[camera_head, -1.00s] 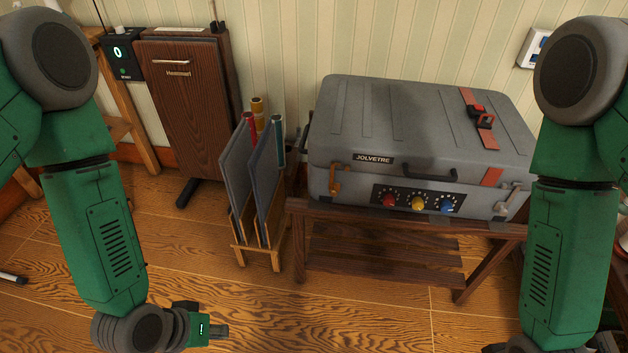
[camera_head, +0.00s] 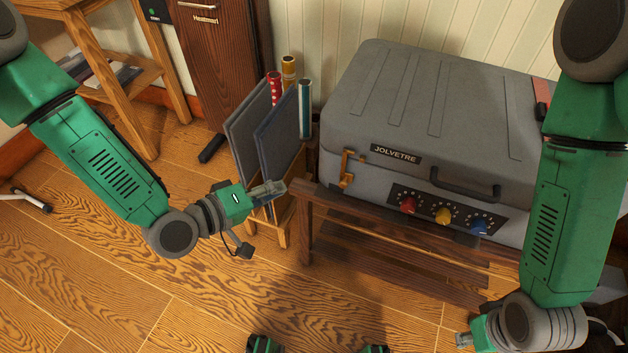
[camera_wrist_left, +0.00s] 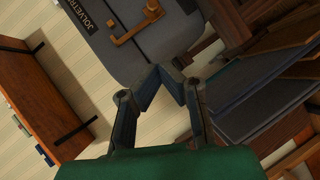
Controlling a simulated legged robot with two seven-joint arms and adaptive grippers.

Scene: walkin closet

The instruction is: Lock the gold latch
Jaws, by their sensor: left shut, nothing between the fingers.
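The gold latch (camera_head: 348,168) is on the front left of the grey suitcase (camera_head: 440,95), near the JOLVETRE label; it also shows at the top of the left wrist view (camera_wrist_left: 136,26). My left gripper (camera_head: 274,189) is shut and empty, left of and a little lower than the latch in the head view, apart from it, in front of the folder rack. In the left wrist view my fingertips (camera_wrist_left: 160,74) point toward the suitcase, short of the latch. My right gripper (camera_head: 464,341) is low at the bottom right, and its fingers are too unclear to tell their state.
The suitcase stands on a dark wooden bench (camera_head: 345,215). A rack with grey folders (camera_head: 275,140) and rolled tubes (camera_head: 305,108) is left of it. Red, yellow and blue knobs (camera_head: 443,216) and a black handle (camera_head: 465,185) are on the suitcase front.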

